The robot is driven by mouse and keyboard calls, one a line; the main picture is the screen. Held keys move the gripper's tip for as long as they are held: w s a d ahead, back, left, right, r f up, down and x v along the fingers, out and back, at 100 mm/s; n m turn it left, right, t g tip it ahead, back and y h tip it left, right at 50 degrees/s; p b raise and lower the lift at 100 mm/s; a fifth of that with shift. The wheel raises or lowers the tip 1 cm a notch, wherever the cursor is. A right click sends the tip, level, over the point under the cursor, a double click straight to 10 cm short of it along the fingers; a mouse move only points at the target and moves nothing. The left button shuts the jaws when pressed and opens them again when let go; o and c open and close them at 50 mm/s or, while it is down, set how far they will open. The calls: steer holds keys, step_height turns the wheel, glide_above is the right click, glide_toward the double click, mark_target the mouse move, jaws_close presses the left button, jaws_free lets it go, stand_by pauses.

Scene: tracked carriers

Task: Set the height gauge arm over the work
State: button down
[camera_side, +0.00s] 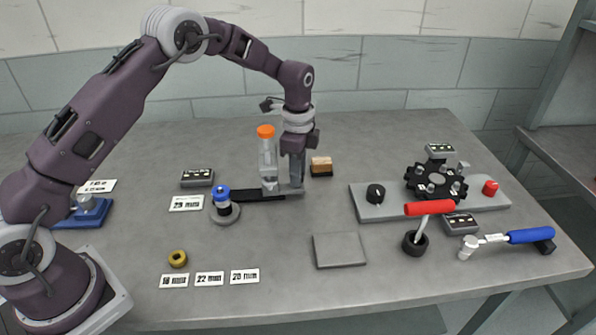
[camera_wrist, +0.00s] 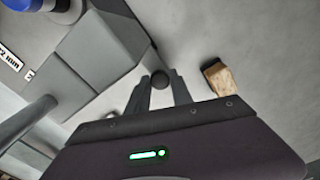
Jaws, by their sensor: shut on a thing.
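The height gauge has a blue-topped post (camera_side: 222,194) on a round grey base. Its flat dark arm (camera_side: 262,195) reaches right from the post, low over the bench. My gripper (camera_side: 297,186) points down at the far right end of this arm. In the wrist view my gripper (camera_wrist: 160,88) has its fingers closed around a small dark round knob (camera_wrist: 160,79). The blue top (camera_wrist: 20,4) shows at the upper left corner there. A brass ring-shaped piece (camera_side: 178,258) lies on the bench in front of the gauge, away from the arm.
An orange-capped clear bottle (camera_side: 267,158) stands close behind the arm. A wooden block (camera_side: 321,166) is just right of my gripper. A grey square plate (camera_side: 339,250) and several number cards (camera_side: 209,279) lie in front. A fixture board (camera_side: 375,208) and a red-handled tool (camera_side: 430,208) are at right.

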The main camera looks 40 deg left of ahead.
stand_by(0.6)
steer(key=s+a, duration=0.8)
steer(key=shift+a, duration=0.1)
steer(key=shift+s, duration=0.1)
steer(key=c, duration=1.3)
jaws_free()
steer(key=shift+a, duration=0.1)
steer(key=shift+o, duration=0.9)
steer(key=shift+r, duration=0.1)
